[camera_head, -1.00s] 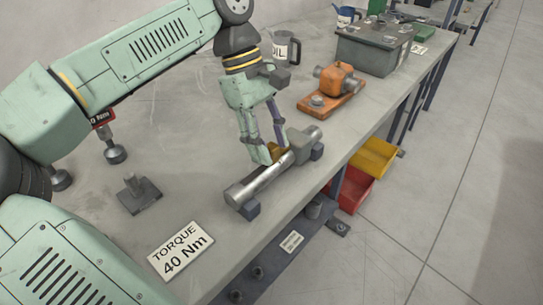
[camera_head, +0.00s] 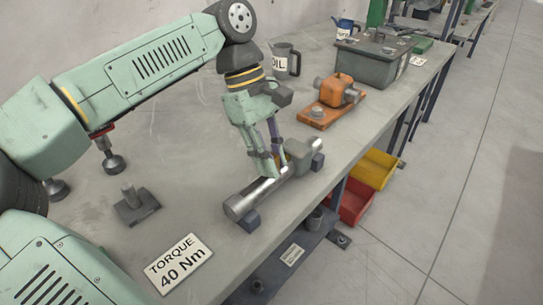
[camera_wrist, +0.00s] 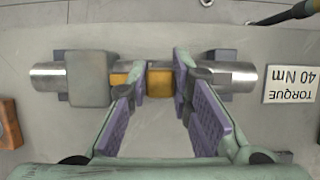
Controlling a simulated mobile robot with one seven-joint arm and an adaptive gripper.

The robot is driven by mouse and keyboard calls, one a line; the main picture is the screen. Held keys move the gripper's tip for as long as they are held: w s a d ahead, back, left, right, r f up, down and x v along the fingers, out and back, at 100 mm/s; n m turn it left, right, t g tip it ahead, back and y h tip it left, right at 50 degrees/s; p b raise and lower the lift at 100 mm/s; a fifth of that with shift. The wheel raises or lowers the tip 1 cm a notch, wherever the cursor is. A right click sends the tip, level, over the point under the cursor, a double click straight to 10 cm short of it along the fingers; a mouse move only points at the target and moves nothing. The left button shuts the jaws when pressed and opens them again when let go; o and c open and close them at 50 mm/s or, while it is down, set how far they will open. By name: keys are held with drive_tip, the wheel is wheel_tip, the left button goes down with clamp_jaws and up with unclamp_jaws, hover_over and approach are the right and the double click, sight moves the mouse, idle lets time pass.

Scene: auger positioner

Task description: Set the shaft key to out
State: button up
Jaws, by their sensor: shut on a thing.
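A steel shaft (camera_head: 240,205) lies across dark supports on the bench, with a grey collar (camera_wrist: 88,78) toward one end. In the wrist view a brass-coloured key (camera_wrist: 160,81) sits at the middle of the shaft, between my fingers. Another brass-coloured patch (camera_wrist: 119,79) shows between the collar and my left finger. My gripper (camera_head: 274,170) reaches down over the shaft, one finger on each side of the key, and is shut on it. In the head view my fingers mostly hide the key. The exact contact under the fingertips is hidden.
A "TORQUE 40 Nm" sign (camera_head: 178,264) and a dark block with a stud (camera_head: 136,205) lie on the near bench. An orange fixture (camera_head: 335,95), an oil jug (camera_head: 287,62) and a grey box (camera_head: 378,62) stand farther back. Yellow (camera_head: 375,168) and red (camera_head: 350,203) bins hang below the edge.

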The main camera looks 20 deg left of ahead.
sight(261, 191)
clamp_jaws()
drive_tip(key=shift+s+a+f, duration=0.1)
drive_tip(key=shift+s+a, duration=0.05)
drive_tip(key=shift+s, duration=0.25)
drive_tip(key=shift+s+a+b, duration=0.2)
drive_tip(key=shift+s+a, duration=0.15)
drive_tip(key=shift+s, duration=0.55)
drive_tip(key=shift+s+a+b, duration=0.2)
drive_tip(key=shift+s+a, duration=0.1)
drive_tip(key=shift+s, duration=0.55)
drive_tip(key=o, duration=0.9)
unclamp_jaws()
drive_tip(key=shift+s+a, duration=0.1)
drive_tip(key=shift+c, duration=0.2)
drive_tip(key=shift+r, duration=0.2)
